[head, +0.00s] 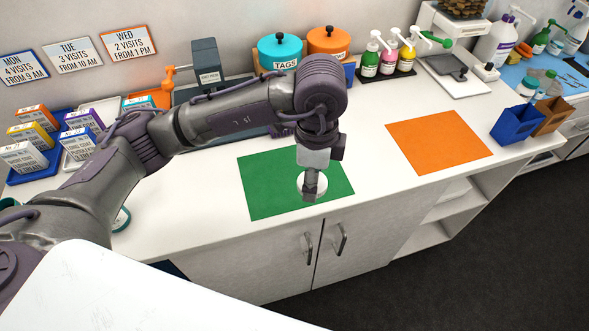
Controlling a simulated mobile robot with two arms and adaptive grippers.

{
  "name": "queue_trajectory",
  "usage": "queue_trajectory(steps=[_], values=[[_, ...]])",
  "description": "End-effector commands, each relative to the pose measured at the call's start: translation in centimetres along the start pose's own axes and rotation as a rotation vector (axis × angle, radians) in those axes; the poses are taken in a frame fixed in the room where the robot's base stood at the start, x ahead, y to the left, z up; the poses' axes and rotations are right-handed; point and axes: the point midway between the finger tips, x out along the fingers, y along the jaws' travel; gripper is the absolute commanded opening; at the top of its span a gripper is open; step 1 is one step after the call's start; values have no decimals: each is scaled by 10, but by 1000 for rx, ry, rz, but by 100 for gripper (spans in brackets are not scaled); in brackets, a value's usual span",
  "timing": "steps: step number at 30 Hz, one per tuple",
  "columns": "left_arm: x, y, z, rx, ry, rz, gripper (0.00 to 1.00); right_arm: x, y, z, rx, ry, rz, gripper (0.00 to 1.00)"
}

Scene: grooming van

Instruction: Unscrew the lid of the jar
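A small round white thing, which looks like the jar (322,188) seen from above, stands on the green mat (265,185) near its front edge. My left arm reaches in from the left, and my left gripper (310,192) points straight down over the white top. The fingers overlap the middle of the top and hide part of it. I cannot tell whether they touch it or grip it. The jar's sides are mostly hidden. My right gripper is not in view.
An orange mat (438,142) lies bare to the right. Behind stand a teal TAGS canister (280,52), an orange canister (328,40) and several pump bottles (388,56). Small boxes (28,158) fill trays at the left. A blue bin (516,122) stands at the right.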

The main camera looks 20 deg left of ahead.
Motion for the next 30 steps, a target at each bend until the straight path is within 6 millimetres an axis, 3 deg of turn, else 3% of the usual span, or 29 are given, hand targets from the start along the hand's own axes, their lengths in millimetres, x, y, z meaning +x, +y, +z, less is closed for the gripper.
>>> queue_trajectory(steps=[10, 15, 20, 30], values=[[42, -65, 39, -11, -3, 2, 17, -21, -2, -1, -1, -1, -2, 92], [59, -88, 52, -7, -2, 1, 17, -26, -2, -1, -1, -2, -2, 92], [68, -95, 57, -3, -2, 1, 17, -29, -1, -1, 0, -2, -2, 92], [106, -95, 56, -2, -1, -1, 17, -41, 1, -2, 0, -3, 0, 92]])
